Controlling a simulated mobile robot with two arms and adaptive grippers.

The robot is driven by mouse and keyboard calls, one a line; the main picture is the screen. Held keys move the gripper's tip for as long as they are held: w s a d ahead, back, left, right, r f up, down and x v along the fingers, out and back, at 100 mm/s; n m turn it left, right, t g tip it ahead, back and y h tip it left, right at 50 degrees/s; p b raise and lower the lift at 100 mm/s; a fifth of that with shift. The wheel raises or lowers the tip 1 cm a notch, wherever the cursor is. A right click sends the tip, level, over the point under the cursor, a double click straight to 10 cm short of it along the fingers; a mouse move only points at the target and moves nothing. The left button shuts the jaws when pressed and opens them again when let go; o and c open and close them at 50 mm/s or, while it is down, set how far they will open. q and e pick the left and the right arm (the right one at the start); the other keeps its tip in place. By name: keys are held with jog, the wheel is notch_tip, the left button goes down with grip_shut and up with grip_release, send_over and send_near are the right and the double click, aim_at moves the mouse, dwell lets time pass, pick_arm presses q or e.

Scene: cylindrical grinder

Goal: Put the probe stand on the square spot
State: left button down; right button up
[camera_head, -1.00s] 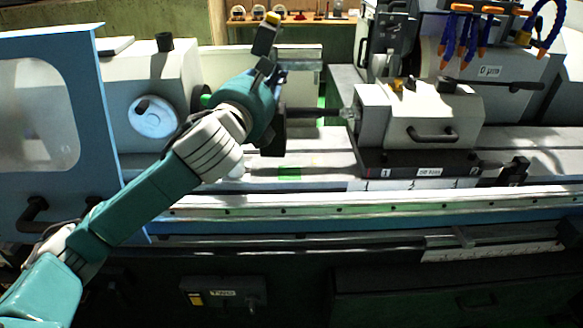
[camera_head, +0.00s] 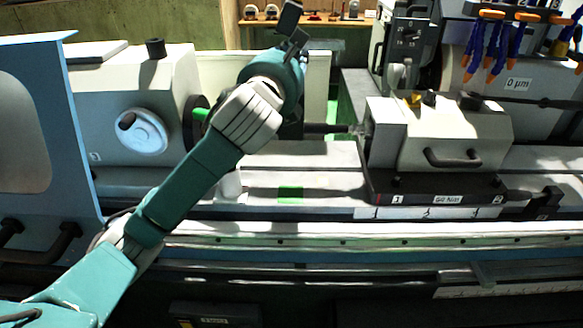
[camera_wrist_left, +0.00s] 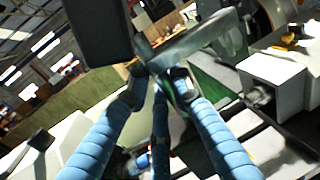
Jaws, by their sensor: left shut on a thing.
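My left gripper (camera_head: 294,42) is raised above the grinder bed, in front of the spindle. It is shut on a dark, blocky thing (camera_head: 288,17), which I take to be the probe stand. In the left wrist view the blue padded fingers of my left gripper (camera_wrist_left: 155,82) close on it, and a dark block and a grey bar (camera_wrist_left: 195,40) show above them. The exact grip is hard to make out. The green square spot (camera_head: 290,194) lies bare on the grey bed, below and apart from the gripper. My right gripper is not in view.
The white headstock with its handwheel (camera_head: 142,131) stands left. The tailstock block (camera_head: 450,140) stands right, on its dark base. A dark shaft (camera_head: 325,128) spans toward it. Bed around the spot is clear.

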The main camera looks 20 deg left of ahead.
aim_at(292, 136)
pick_arm(q)
jog(key=shift+a+r, duration=0.1)
jog(key=shift+r, duration=0.05)
notch_tip(292, 136, down, 4)
jog(key=shift+f, duration=0.15)
notch_tip(292, 136, down, 11)
jog(key=shift+r, duration=0.2)
jog(key=shift+f, duration=2.35)
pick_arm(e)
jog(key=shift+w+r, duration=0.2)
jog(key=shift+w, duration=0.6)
